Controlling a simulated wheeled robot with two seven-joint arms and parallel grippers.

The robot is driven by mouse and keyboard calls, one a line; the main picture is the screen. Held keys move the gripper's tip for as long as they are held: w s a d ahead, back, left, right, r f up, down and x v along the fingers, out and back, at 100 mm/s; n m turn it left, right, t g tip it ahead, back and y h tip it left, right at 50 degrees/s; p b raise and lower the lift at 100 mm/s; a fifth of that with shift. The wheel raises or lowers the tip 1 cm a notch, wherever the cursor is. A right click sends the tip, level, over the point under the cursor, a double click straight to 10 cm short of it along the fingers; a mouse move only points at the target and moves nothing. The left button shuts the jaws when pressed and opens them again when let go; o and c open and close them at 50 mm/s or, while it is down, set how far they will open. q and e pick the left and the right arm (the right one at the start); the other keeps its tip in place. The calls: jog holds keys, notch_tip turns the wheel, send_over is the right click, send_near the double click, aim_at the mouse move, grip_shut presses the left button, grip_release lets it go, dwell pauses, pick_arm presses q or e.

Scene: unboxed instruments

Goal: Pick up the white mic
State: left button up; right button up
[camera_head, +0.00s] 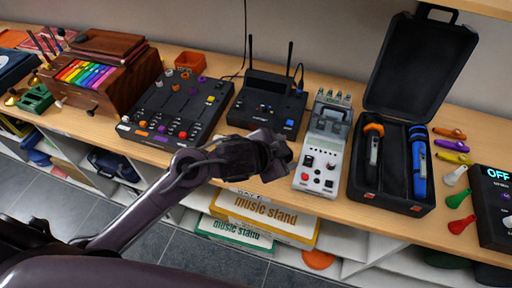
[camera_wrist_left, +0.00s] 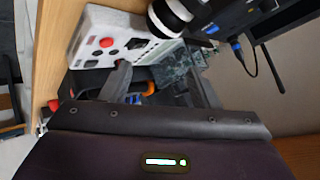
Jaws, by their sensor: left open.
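My left gripper (camera_head: 280,162) hangs over the front edge of the shelf, just left of the white control box (camera_head: 318,165). In the wrist view its two fingers (camera_wrist_left: 162,84) are apart with nothing held between them. A round white-and-black object (camera_wrist_left: 176,14) stands at the top of the wrist view, beyond the fingers. It may be the white mic, but only part of it shows and I cannot be sure. In the head view my gripper and arm cover that place. My right gripper is not in view.
An open black case (camera_head: 362,192) holds an orange-headed mic (camera_head: 373,142) and a blue mic (camera_head: 418,160). A black device with antennas (camera_head: 268,100) and a mixer (camera_head: 175,110) stand left. Small coloured shakers, including a white one (camera_head: 455,175), lie right of the case.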

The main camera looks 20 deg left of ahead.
pick_arm(q)
jog(key=w+m+g, duration=0.1)
jog(key=m, duration=0.1)
jog(key=w+m+g+h, duration=0.1)
jog(key=m, duration=0.1)
jog(key=w+f+m+g, duration=0.1)
jog(key=m, duration=0.1)
jog(key=shift+a, duration=0.25)
jog(key=a+g, duration=0.1)
jog(key=a, duration=0.2)
jog(key=a+g, duration=0.1)
jog(key=a, duration=0.2)
jog(key=shift+w+f+m, duration=0.1)
jog(key=shift+w+m, duration=0.1)
jog(key=shift+m, duration=0.2)
jog(key=a+r+g+y, duration=0.1)
jog(key=a+g, duration=0.1)
jog(key=a, duration=0.4)
jog(key=p+x, duration=0.2)
jog(key=x, duration=0.4)
jog(key=shift+w+f, duration=0.1)
jog(key=shift+f, duration=0.25)
jog(key=shift+w+d+f, duration=0.1)
jog(key=shift+d+f, duration=0.1)
jog(key=shift+f, duration=0.25)
jog(key=shift+r, duration=0.1)
grip_shut()
